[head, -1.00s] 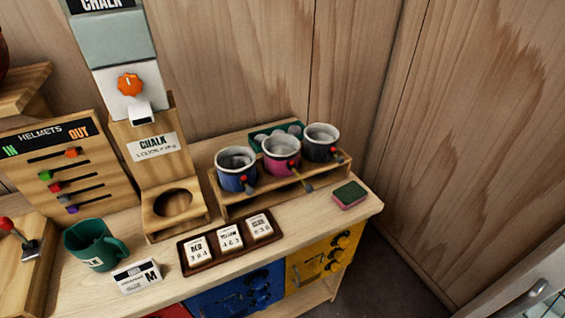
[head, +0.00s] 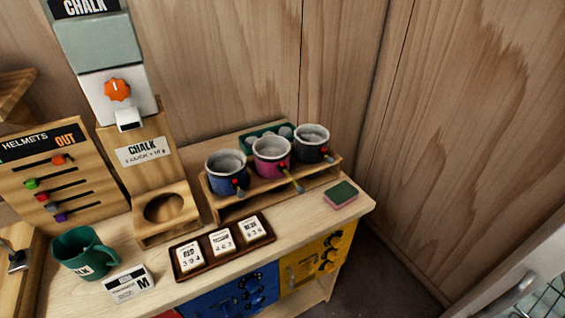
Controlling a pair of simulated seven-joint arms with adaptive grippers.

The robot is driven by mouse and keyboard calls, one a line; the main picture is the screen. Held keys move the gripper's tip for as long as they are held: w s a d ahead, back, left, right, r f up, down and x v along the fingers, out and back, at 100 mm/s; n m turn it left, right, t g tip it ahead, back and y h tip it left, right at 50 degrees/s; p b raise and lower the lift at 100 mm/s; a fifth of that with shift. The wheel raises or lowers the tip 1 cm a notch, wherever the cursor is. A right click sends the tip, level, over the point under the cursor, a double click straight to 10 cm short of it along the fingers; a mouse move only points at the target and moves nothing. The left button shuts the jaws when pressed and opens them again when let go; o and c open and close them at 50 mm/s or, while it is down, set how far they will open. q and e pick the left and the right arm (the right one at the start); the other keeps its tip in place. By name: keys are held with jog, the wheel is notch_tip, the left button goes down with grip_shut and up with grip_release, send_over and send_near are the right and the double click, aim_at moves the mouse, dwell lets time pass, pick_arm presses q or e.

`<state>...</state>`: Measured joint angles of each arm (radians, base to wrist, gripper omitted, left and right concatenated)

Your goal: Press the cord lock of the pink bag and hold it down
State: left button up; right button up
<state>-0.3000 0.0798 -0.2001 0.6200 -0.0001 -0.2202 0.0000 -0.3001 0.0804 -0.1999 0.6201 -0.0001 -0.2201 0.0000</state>
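The pink bag (head: 272,158) stands upright in the middle of a wooden rack, between a blue bag (head: 227,174) and a dark grey bag (head: 312,145). All have pale open rims. Neither of my grippers is in view, and nothing touches the pink bag.
A brown tray (head: 205,261) with white number tiles lies in front of the rack (head: 325,177). A green and pink sponge (head: 341,194) lies right of it. A wooden wall is behind.

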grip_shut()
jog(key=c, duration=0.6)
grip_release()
